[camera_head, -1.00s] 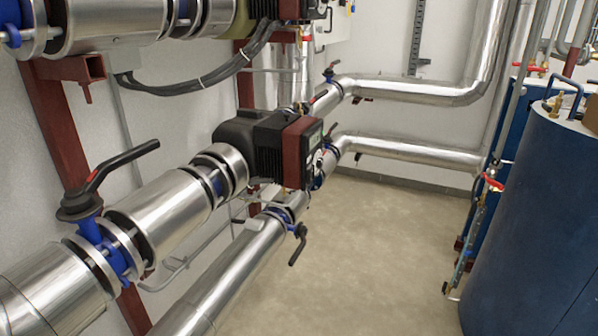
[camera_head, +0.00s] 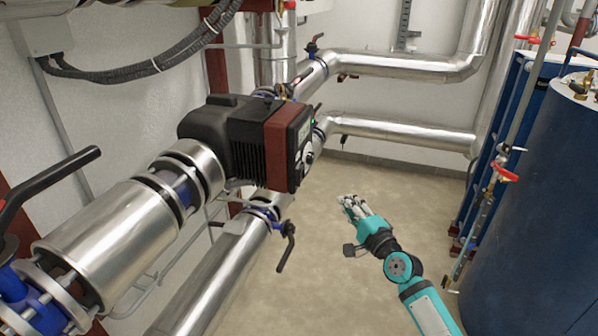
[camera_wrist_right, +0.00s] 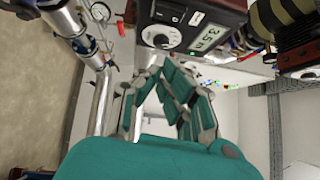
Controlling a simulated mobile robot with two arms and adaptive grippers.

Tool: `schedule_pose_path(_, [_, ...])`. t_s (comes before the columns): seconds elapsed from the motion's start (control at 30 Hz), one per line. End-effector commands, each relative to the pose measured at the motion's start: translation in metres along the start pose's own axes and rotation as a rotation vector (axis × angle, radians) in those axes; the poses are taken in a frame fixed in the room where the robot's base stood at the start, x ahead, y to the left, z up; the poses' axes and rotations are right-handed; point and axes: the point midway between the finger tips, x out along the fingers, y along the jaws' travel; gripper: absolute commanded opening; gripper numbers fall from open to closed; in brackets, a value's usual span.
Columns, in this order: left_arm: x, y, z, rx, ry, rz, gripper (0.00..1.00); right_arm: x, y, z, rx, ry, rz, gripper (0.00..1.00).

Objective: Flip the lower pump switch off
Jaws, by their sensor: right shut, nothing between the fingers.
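The lower pump (camera_head: 225,140) has a black ribbed body and a red-brown control box (camera_head: 287,145) on its right. In the head view its control face is turned right and seen edge-on, with a small green light. The right wrist view shows a control face with a lit display (camera_wrist_right: 208,38) and a round dial (camera_wrist_right: 160,37); I cannot tell which part is the switch. My teal right gripper (camera_head: 353,205) is shut and empty, right of and below the pump in the head view. It also shows in the wrist view (camera_wrist_right: 170,75), apart from the face. My left gripper is out of view.
Silver pipes (camera_head: 215,280) run below and left of the pump. A black valve handle (camera_head: 286,247) hangs below it. A blue tank (camera_head: 535,200) stands on the right. The floor (camera_head: 335,280) between is clear. The wrist view shows another dark unit (camera_wrist_right: 300,45).

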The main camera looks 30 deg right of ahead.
Motion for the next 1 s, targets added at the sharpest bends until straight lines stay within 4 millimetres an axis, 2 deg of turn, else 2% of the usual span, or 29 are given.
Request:
schedule_pose_path(0.33, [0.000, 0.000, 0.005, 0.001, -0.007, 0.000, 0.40, 0.001, -0.004, 0.000, 0.006, -0.001, -0.007, 0.00])
schedule_pose_path(0.47, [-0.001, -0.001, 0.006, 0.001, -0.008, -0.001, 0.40, 0.008, -0.004, 0.000, 0.006, -0.001, -0.008, 0.00])
schedule_pose_path(0.57, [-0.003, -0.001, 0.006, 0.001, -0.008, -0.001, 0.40, 0.022, -0.005, 0.000, 0.005, 0.000, -0.009, 0.00])
schedule_pose_path(0.97, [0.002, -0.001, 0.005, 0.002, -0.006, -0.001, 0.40, 0.105, -0.004, -0.001, 0.003, 0.000, -0.008, 0.00])
schedule_pose_path(1.0, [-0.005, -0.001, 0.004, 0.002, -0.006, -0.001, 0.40, 0.109, -0.006, 0.007, 0.007, -0.002, -0.005, 0.00])
